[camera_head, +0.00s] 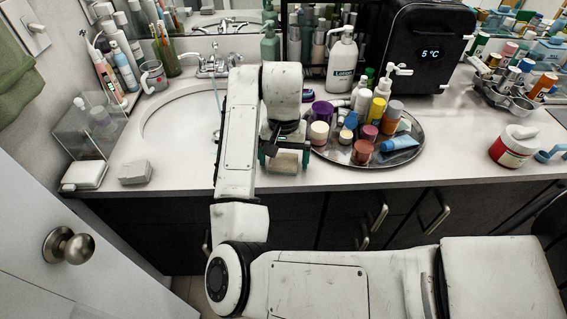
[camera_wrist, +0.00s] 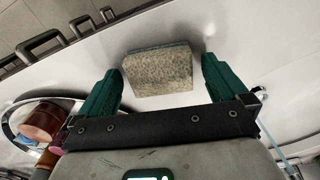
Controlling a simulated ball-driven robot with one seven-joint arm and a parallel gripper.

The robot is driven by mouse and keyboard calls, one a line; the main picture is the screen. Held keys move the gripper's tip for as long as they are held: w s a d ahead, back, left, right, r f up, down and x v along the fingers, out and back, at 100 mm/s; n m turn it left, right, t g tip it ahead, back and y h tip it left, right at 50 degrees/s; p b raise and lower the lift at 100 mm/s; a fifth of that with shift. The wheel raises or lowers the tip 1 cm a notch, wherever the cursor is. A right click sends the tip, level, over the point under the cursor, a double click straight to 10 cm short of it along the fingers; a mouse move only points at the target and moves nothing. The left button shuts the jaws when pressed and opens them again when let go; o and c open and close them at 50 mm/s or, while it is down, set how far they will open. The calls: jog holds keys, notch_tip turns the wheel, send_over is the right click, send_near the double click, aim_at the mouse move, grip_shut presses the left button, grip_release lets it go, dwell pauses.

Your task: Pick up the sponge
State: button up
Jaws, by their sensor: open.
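The sponge is a beige, speckled block with a thin darker strip along one edge. In the wrist view the sponge (camera_wrist: 158,72) lies on the white counter just beyond and between the two green fingertips. My gripper (camera_wrist: 162,84) is open, with a finger to each side and a gap to the sponge. In the head view the sponge (camera_head: 284,163) sits near the counter's front edge, partly hidden by my gripper (camera_head: 283,150), which is above it.
A round metal tray (camera_head: 408,154) crowded with bottles and jars stands close to the right of my gripper. The sink basin (camera_head: 180,125) is to the left. A white soap-like block (camera_head: 135,172) lies further left. A lotion bottle (camera_head: 342,62) stands behind.

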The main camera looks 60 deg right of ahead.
aim_at(285, 161)
jog(key=shift+c, duration=0.4)
jog(key=c, duration=1)
jog(key=shift+o, duration=0.2)
jog(key=shift+r, duration=0.15)
jog(key=shift+r, duration=0.6)
jog(key=r, duration=0.1)
jog(key=r+p, duration=0.1)
jog(key=r, duration=0.1)
jog(key=shift+s, duration=0.3)
jog(key=s+r+p, duration=0.1)
jog(key=s+r, duration=0.3)
jog(key=s, duration=0.2)
jog(key=s+a+r+p, duration=0.1)
jog(key=s+r, duration=0.3)
jog(key=s, duration=0.3)
jog(key=shift+s+r, duration=0.2)
jog(key=shift+r, duration=0.1)
